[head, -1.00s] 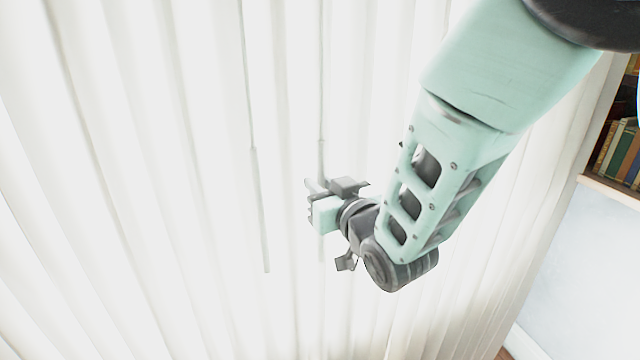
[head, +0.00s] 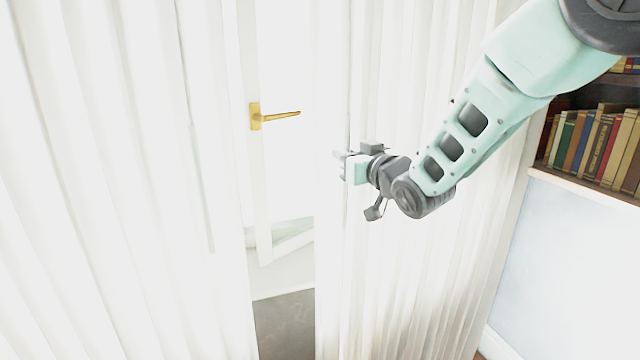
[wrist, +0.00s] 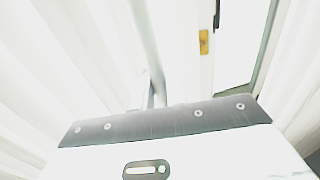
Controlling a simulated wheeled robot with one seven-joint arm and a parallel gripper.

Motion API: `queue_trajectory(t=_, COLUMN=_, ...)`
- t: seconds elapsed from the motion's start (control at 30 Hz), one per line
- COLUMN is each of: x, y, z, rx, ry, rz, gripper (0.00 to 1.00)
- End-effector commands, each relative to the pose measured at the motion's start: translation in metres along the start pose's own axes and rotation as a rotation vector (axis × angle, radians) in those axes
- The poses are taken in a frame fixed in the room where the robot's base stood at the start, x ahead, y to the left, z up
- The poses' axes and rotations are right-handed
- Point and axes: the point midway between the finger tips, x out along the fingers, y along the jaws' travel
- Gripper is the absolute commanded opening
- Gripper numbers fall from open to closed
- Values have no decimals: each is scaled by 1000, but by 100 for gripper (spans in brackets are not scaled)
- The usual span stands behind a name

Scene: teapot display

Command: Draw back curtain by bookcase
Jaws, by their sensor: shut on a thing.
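The white curtain by the bookcase (head: 420,270) hangs in folds on the right in the head view. My gripper (head: 340,165) is shut on its left edge, part way up. The fingertips are partly lost against the white cloth. In the wrist view my gripper (wrist: 150,95) shows against pale folds. Another white curtain (head: 110,200) hangs on the left. Between the two curtains is a gap, with a white door or window frame (head: 262,190) behind it.
A brass handle (head: 270,116) shows in the gap, and in the wrist view its brass plate (wrist: 204,42). A bookcase (head: 575,170) with several books (head: 600,145) stands at the right, above a pale wall (head: 550,260). Dark floor (head: 285,325) shows below the gap.

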Motion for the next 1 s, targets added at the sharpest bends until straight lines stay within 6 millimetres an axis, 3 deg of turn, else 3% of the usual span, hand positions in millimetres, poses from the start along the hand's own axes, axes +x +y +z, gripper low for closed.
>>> queue_trajectory(t=0.03, x=-3, y=23, z=5, rx=0, ry=4, rz=10, gripper=0)
queue_trajectory(t=0.7, x=-50, y=258, z=-1, rx=1, ry=-3, rz=8, gripper=0)
queue_trajectory(t=1.0, x=-67, y=342, z=-1, rx=1, ry=-3, rz=3, gripper=0)
